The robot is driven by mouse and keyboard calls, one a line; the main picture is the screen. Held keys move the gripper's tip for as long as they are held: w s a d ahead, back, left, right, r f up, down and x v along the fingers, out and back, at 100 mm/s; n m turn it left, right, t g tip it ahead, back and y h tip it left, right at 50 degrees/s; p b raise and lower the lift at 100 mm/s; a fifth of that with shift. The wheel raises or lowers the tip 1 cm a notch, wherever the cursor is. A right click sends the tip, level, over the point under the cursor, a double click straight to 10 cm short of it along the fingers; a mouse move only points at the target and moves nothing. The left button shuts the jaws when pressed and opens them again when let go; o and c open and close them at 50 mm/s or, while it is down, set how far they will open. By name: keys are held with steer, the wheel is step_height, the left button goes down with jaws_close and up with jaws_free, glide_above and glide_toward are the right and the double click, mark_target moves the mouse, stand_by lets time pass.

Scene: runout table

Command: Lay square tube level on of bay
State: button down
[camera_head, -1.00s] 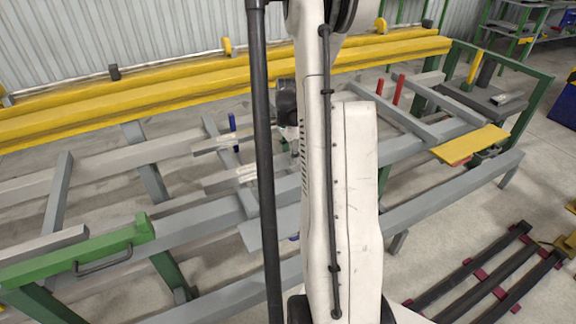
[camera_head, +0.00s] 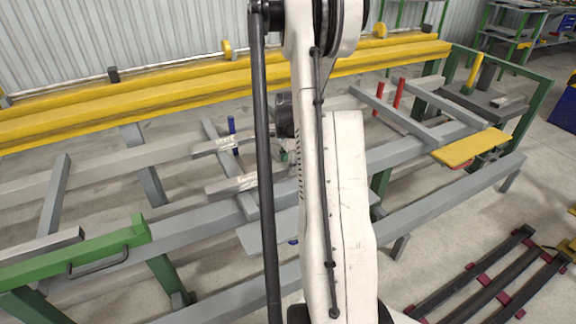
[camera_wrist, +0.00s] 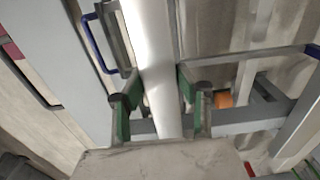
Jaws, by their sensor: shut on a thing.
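In the wrist view a pale square tube (camera_wrist: 155,60) runs from the top edge down between the two green-and-black fingers of my gripper (camera_wrist: 155,105), which is shut on it. In the head view my arm hides most of the gripper. Two short grey lengths with shiny bands show left of my arm, an upper one (camera_head: 206,149) and a lower one (camera_head: 221,190). The lower one points toward the gripper and appears to be the held tube; its far end is hidden. A blue post (camera_head: 232,128) stands by the upper length. Contact with the rack below cannot be told.
Grey rack beams (camera_head: 420,215) cross the table. Red posts (camera_head: 398,93) and a yellow plate (camera_head: 468,147) are at right. Yellow beams (camera_head: 150,98) run along the back. A green end frame (camera_head: 80,256) is at front left. Dark bars (camera_head: 485,275) lie on the floor at right.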

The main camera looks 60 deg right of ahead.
steer(key=shift+f+b, duration=0.4)
steer(key=shift+f, duration=0.05)
steer(key=c, duration=1.2)
jaws_free()
steer(key=shift+c, duration=0.2)
steer(key=shift+r+p, duration=0.6)
steer(key=shift+r, duration=0.05)
step_height(320, 180, up, 12)
steer(key=p, duration=0.3)
steer(key=w+a+r+n+t+h, duration=0.1)
steer(key=w+a+r+n, duration=0.2)
steer(key=a, duration=0.4)
steer(key=w+a+r+n, duration=0.2)
steer(key=a+r+n, duration=0.1)
steer(key=a+r, duration=0.4)
steer(key=s+a+r+n+t, duration=0.25)
steer(key=a+n, duration=0.25)
steer(key=a, duration=0.8)
steer(key=s+a+r+n+t, duration=0.15)
steer(key=a+r+n, duration=0.35)
steer(key=a, duration=0.7)
steer(key=s+a+f+n+t+y, duration=0.1)
steer(key=s+a+f+n+t, duration=0.1)
steer(key=s+a+n, duration=0.6)
steer(key=a, duration=0.3)
steer(key=shift+s+a+f, duration=0.2)
steer(key=shift+f, duration=0.1)
